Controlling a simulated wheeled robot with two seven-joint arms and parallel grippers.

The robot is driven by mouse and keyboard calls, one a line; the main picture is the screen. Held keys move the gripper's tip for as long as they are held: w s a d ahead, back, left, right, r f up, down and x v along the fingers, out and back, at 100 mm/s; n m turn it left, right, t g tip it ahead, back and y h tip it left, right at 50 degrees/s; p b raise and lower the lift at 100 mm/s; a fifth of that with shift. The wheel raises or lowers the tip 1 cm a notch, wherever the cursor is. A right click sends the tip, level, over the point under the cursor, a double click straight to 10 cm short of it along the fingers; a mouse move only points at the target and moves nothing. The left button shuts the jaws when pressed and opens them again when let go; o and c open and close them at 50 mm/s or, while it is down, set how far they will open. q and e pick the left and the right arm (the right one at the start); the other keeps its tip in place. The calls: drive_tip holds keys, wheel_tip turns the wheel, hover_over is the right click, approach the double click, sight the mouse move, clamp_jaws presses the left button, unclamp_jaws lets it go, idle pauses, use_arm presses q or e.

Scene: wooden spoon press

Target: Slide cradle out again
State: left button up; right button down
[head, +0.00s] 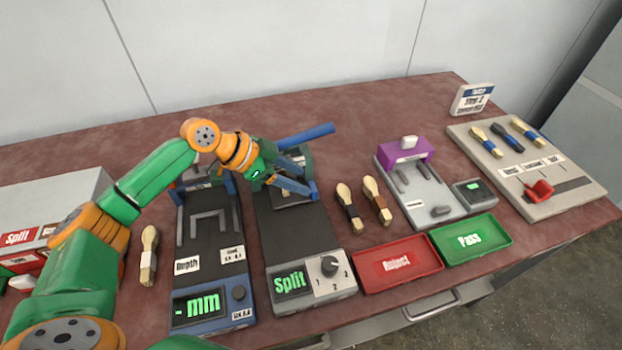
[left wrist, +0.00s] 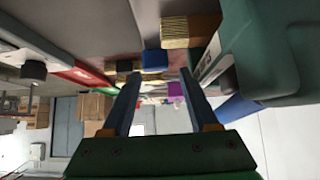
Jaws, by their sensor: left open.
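The split press (head: 297,235) stands mid-table, with a dark bed, a green "Split" display and a teal frame at its back. Its blue lever (head: 306,135) points up and right; a blue bar also shows in the left wrist view (left wrist: 240,107). My left gripper (head: 303,180) is at the press head, fingers apart. In the left wrist view a blue block (left wrist: 154,60) and a wooden block (left wrist: 189,31) lie beyond the fingertips; contact cannot be told.
The depth gauge (head: 207,240) stands left of the press. A purple-topped fixture (head: 404,151) stands behind. The press's front bed is clear.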

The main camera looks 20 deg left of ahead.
sight(312, 186)
use_arm(q)
drive_tip(key=x, duration=0.4)
drive_tip(key=shift+s+d+r, duration=0.1)
drive_tip(key=shift+s+d, duration=0.2)
drive_tip(key=shift+d, duration=0.1)
drive_tip(key=shift+w+f, duration=0.3)
drive_tip(key=shift+s, duration=0.1)
clamp_jaws()
idle(0.6)
